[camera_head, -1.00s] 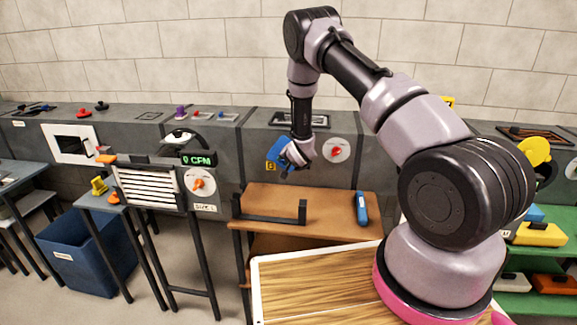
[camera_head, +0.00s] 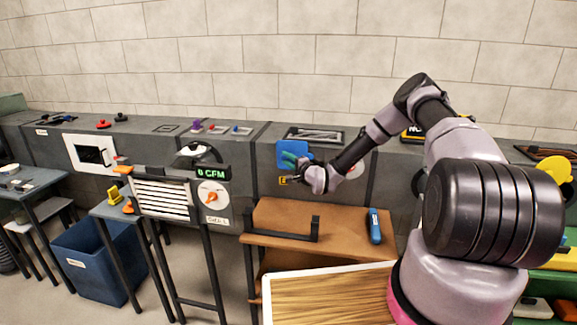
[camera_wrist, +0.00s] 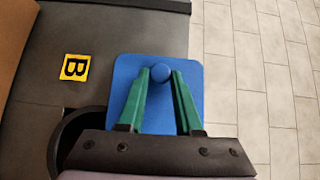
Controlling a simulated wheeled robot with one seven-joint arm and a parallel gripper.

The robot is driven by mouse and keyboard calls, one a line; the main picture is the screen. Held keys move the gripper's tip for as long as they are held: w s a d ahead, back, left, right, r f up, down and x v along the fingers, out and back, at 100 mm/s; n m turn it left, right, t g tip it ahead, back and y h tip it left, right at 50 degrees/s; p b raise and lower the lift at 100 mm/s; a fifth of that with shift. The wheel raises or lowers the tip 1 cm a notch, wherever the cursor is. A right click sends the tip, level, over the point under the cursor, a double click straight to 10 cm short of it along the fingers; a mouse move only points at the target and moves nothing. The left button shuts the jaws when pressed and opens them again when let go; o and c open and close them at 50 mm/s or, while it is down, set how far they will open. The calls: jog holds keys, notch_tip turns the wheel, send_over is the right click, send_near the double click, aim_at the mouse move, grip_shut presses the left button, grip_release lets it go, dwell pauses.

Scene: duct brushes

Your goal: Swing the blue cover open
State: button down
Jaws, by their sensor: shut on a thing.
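The blue cover (camera_head: 293,150) is a flat square plate with rounded corners on the grey duct front. In the wrist view the cover (camera_wrist: 122,75) has a round blue knob (camera_wrist: 160,73). My gripper (camera_wrist: 160,76) has its two green fingers closed on the knob, one on each side. In the head view my gripper (camera_head: 291,160) reaches the cover from the lower right and hides part of it. A dark rounded edge (camera_wrist: 68,128) shows beside the cover's lower left in the wrist view, mostly hidden by my gripper.
Below stands a brown table (camera_head: 345,226) with a black bracket (camera_head: 277,228) and a blue tool (camera_head: 375,226). A louvred vent (camera_head: 163,195) and a 0 CFM display (camera_head: 212,173) are to the left.

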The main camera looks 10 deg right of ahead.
jog(key=shift+d+r+m+t+y, duration=0.1)
jog(key=shift+r+m+t+y, duration=0.3)
jog(key=shift+r+m+t, duration=0.85)
jog(key=shift+r, duration=0.15)
jog(key=c, duration=0.6)
grip_release()
jog(key=shift+s, duration=0.1)
jog(key=shift+s+d, duration=0.2)
jog(key=shift+s, duration=0.1)
jog(key=v, duration=1)
